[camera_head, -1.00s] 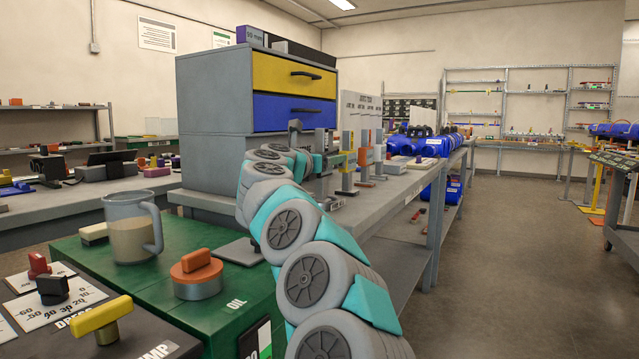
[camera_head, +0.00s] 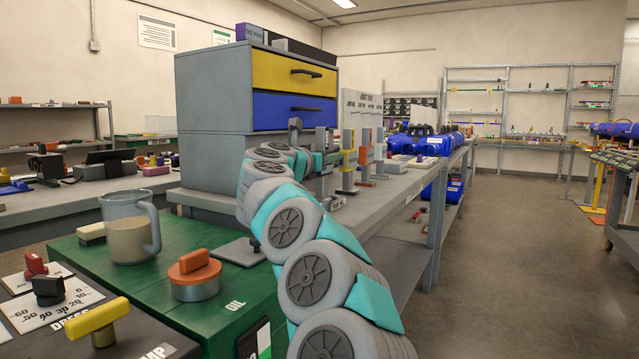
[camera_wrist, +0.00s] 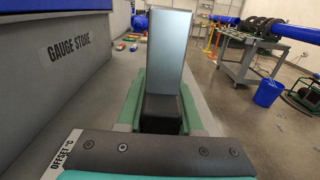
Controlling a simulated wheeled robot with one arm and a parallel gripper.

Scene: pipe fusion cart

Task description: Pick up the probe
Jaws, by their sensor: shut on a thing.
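The probe (camera_wrist: 168,50) is a tall, flat grey piece with a black lower part. It stands up between the green fingers of my gripper (camera_wrist: 163,112) in the wrist view. My gripper is shut on its black part. In the head view my gripper (camera_head: 317,163) is at the end of my arm, over the grey bench beside the drawer cabinet. It is small there and partly hidden by my own arm links. I cannot tell whether the probe's lower end touches the bench.
The drawer cabinet (camera_head: 213,95) is on the left. A jug (camera_head: 125,240) and an orange-handled knob (camera_head: 194,275) are nearer. Open floor (camera_head: 510,260) lies right.

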